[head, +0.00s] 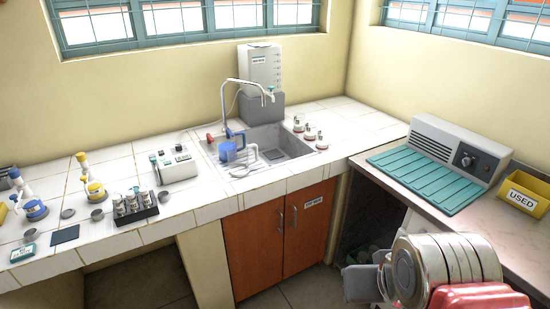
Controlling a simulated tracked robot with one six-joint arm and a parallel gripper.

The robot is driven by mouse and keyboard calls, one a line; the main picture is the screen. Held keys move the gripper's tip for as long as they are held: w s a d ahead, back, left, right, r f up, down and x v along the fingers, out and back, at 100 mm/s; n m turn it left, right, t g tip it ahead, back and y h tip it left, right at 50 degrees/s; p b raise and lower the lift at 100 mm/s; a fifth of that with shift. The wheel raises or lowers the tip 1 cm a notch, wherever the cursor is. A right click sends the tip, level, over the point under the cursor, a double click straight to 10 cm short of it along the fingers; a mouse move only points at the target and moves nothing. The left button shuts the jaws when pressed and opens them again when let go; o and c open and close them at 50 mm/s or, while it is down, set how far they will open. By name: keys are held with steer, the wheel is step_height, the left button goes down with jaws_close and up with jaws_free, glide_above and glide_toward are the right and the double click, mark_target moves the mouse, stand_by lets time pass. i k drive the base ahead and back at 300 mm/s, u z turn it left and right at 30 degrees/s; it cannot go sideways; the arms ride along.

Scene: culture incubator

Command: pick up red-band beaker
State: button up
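I cannot clearly pick out a beaker with a red band. Small clear vessels with reddish bases (310,131) stand in a row on the tiled counter right of the sink, too small to tell whether one is it. A small red object (209,137) lies left of the tap. A blue jug (228,151) is in the sink. My arm shows at the lower right, with cream rings and a red part. A grey block (361,284) at its left may be my gripper; its fingers cannot be made out, and I see nothing held there.
The sink (290,146) has a tall curved tap (226,95). Left on the counter are a white device (176,168), a rack of vials (137,214) and yellow- and blue-topped bottles. At right are a grey-and-teal unit (440,160) and a yellow USED bin (523,194).

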mark_target(311, 127)
steer(key=u, duration=0.25)
steer(key=i, duration=1.75)
steer(key=u, duration=1.5)
